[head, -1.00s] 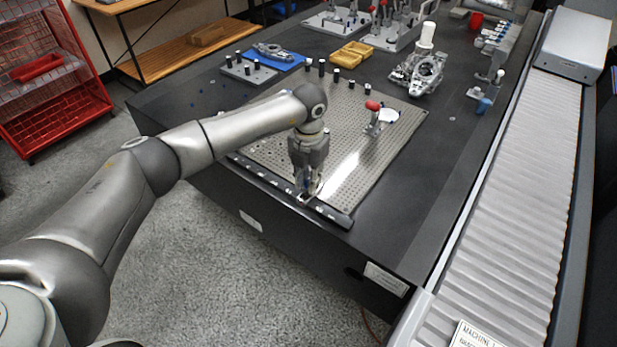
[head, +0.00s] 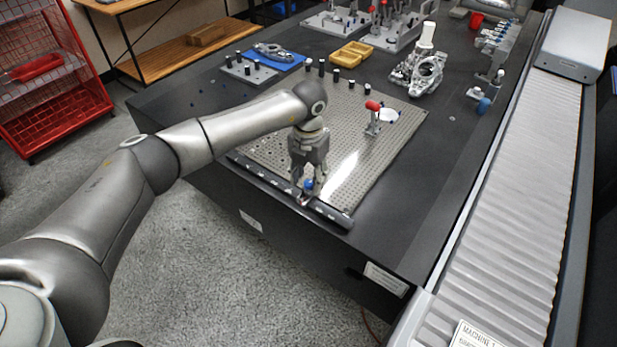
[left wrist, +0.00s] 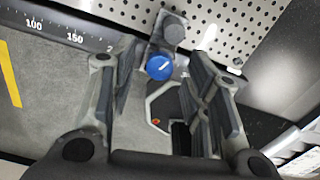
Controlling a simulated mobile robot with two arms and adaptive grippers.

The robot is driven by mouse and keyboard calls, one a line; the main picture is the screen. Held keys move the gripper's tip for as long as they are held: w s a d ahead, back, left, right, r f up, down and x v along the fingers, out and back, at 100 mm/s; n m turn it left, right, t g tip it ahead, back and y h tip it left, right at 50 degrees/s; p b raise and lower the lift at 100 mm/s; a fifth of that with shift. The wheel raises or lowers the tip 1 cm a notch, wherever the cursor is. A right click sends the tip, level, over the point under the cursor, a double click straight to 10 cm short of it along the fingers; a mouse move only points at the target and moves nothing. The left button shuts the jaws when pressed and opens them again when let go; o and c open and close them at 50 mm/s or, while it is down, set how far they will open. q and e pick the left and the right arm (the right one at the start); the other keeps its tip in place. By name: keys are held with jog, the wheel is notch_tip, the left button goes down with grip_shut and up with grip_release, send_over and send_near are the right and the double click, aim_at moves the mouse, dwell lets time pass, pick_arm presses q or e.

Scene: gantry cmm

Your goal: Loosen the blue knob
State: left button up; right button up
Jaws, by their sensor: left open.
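The blue knob (head: 309,184) is at the front edge of the perforated plate, by the black scale bar. It also shows in the left wrist view (left wrist: 160,67) as a round blue cap with a white mark, beside a grey bracket. My left gripper (head: 307,191) points down over this edge. It is open, with one finger on each side of the knob in the left wrist view (left wrist: 165,62). I see a gap on both sides and no clear contact. My right gripper is in neither view.
A ribbed conveyor-like cover (head: 520,190) is at right.

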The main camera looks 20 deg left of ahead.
aim_at(309, 183)
pick_arm(q)
notch_tip(309, 183, up, 11)
jog(key=shift+r, duration=0.2)
dwell(0.3)
